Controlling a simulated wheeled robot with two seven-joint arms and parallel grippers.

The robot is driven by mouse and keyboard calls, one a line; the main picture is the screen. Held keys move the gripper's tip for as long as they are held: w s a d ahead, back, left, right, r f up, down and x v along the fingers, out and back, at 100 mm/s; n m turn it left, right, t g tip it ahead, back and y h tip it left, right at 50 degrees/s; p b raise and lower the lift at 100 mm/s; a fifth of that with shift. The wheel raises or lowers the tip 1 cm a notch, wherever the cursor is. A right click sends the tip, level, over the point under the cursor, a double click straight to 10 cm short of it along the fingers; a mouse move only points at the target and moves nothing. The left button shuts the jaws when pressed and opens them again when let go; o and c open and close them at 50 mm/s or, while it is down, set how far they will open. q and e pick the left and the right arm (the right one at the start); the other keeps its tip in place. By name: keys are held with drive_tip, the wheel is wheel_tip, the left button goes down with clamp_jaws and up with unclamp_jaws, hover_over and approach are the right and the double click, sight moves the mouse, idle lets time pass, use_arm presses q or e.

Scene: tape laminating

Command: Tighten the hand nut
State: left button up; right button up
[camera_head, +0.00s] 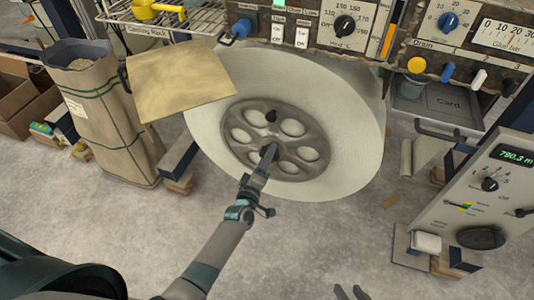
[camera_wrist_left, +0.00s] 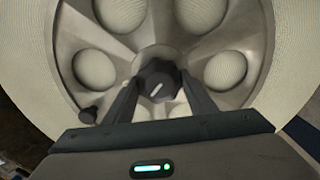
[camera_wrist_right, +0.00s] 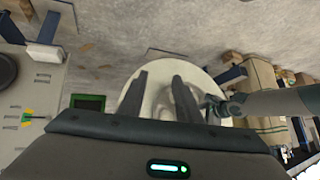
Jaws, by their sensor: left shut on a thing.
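The hand nut (camera_wrist_left: 158,84) is a dark lobed knob with a pale mark on its face, at the centre of the reel's grey hub (camera_wrist_left: 130,38). My left gripper (camera_wrist_left: 157,92) is shut on it, a finger at each side. In the head view, my left gripper (camera_head: 268,152) reaches the hub centre and hides most of the nut. The large cream tape reel (camera_head: 345,115) stands upright around the spoked hub. My right gripper (camera_head: 351,292) shows only its fingertips at the bottom edge. In the right wrist view, my right gripper (camera_wrist_right: 160,85) is open and empty, away from the reel.
A tan sheet (camera_head: 180,80) overlaps the reel's upper left. A sack (camera_head: 105,110) stands left. A control cabinet (camera_head: 475,185) stands right. The floor below the reel is clear apart from my arm.

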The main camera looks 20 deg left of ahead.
use_arm(q)
drive_tip(key=m+p, duration=0.2)
drive_tip(key=m, duration=0.2)
drive_tip(key=shift+d+m, duration=0.1)
drive_tip(key=shift+m, duration=0.3)
use_arm(e)
drive_tip(key=d+g, duration=0.1)
drive_tip(key=s+d+f+h, duration=0.1)
drive_tip(key=d, duration=0.1)
drive_tip(key=shift+s+g, duration=0.2)
drive_tip(key=shift+g, duration=0.2)
use_arm(q)
drive_tip(key=o, duration=1.1)
drive_tip(key=shift+c, duration=0.2)
drive_tip(key=shift+s, duration=0.1)
drive_tip(key=s+p, duration=0.1)
drive_tip(key=s, duration=1.6)
drive_tip(key=shift+s+a, duration=0.15)
drive_tip(key=shift+a, duration=0.15)
use_arm(e)
drive_tip(key=shift+s+d+f+g+h, duration=0.15)
drive_tip(key=shift+s+d+g+h, duration=0.4)
drive_tip(key=shift+d, duration=0.35)
